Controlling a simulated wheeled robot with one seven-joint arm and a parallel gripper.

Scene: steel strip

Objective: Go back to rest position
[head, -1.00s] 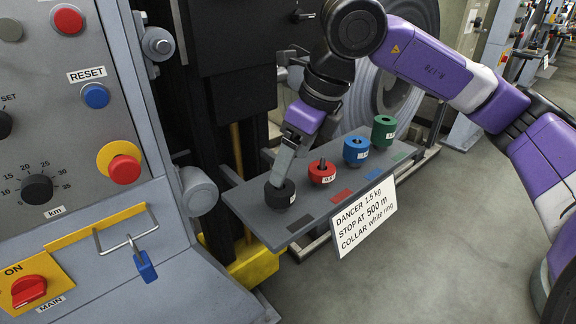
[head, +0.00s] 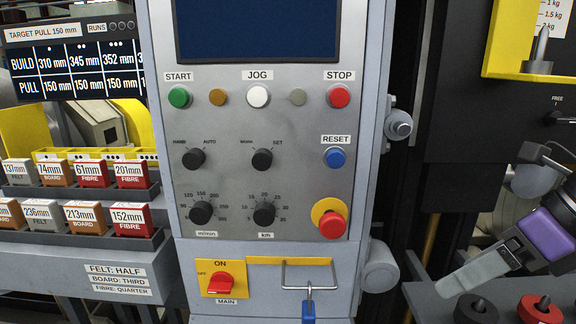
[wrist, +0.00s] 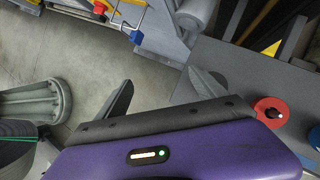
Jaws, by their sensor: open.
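My gripper (head: 472,274) is at the right edge of the head view, in front of the black machine frame and above the weight shelf. One long grey finger shows clearly there. In the wrist view my gripper (wrist: 160,78) has its two dark fingers spread apart with nothing between them. The black weight (head: 477,311) sits on the shelf below the finger, apart from it as far as I can tell. The red weight (head: 540,311) stands to its right; it also shows in the wrist view (wrist: 271,112).
The control panel (head: 300,115) with knobs and buttons fills the middle. A red emergency button (head: 331,224) and a padlock (head: 308,308) stick out from it. Labelled sample blocks (head: 90,174) stand in racks at left.

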